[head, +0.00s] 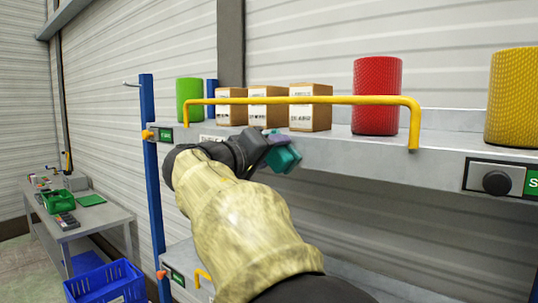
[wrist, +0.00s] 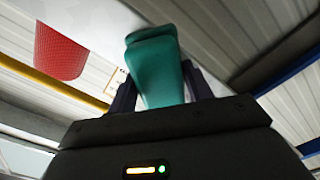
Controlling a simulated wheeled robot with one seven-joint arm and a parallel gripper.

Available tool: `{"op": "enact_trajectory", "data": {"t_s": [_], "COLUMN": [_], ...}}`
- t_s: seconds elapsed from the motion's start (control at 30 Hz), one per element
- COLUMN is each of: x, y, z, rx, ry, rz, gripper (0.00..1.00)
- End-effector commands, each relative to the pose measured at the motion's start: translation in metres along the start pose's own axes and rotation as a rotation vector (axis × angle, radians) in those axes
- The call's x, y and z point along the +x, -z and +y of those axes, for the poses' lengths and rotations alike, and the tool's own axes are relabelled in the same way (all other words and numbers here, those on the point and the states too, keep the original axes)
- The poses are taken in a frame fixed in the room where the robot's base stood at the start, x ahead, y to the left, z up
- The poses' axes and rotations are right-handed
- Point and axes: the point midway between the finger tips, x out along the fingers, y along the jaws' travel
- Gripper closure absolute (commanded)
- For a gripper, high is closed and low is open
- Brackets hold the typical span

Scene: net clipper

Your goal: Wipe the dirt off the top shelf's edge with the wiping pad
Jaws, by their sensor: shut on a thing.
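My gripper (head: 268,148) is shut on the teal wiping pad (head: 283,159) in front of the grey top shelf's edge (head: 375,163), below the yellow rail. The wrist view shows the pad (wrist: 155,72) sticking out between the two dark fingers of my gripper (wrist: 160,85). I cannot tell whether the pad touches the edge. I cannot make out any dirt; my arm and the pad hide part of the edge.
A yellow rail (head: 300,100) runs along the shelf front. Behind it stand a green roll (head: 189,98), several cardboard boxes (head: 310,115) and a red roll (head: 377,95). A yellow roll (head: 513,95) stands at right. A blue post (head: 152,185) rises at left.

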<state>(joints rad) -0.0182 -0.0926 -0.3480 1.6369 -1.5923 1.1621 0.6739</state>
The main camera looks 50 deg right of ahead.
Motion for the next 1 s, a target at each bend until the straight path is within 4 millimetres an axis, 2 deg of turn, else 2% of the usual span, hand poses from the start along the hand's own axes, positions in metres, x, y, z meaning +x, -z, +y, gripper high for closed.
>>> {"op": "enact_trajectory", "data": {"t_s": [0.37,1.0], "x": [0.002,0.000], "y": [-0.023,-0.023], "z": [0.017,0.019], "rx": [0.004,0.002], "ry": [-0.003,-0.002], "rz": [-0.002,-0.002], "gripper": [0.68,0.68]}}
